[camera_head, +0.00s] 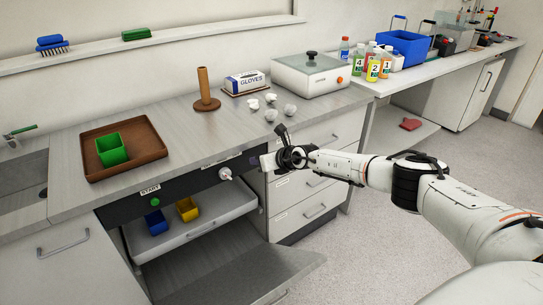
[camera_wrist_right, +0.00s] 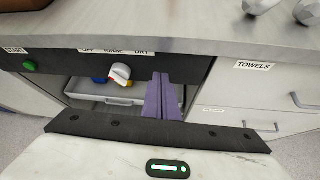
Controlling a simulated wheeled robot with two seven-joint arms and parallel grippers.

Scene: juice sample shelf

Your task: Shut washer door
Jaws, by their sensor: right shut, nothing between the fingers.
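The washer (camera_head: 175,198) is built in under the counter, with a dark control panel, a green START button (camera_head: 155,201) and a white knob (camera_head: 225,173). Its door (camera_head: 245,270) is folded down and open, a flat grey panel low in front. A pale rack (camera_head: 205,226) shows above the door, holding a blue bin (camera_head: 155,221) and a yellow bin (camera_head: 188,209). My right gripper (camera_head: 258,162) is shut and empty, right of the knob near the counter's front edge. Its purple fingers (camera_wrist_right: 163,95) show in the wrist view, beside the knob (camera_wrist_right: 120,72). My left gripper is out of view.
A brown tray (camera_head: 148,163) with a green bin (camera_head: 112,150) sits on the counter. A wooden post (camera_head: 205,90), a glove box (camera_head: 245,83) and several white pieces stand further right. Floor (camera_head: 380,240) at front right is clear.

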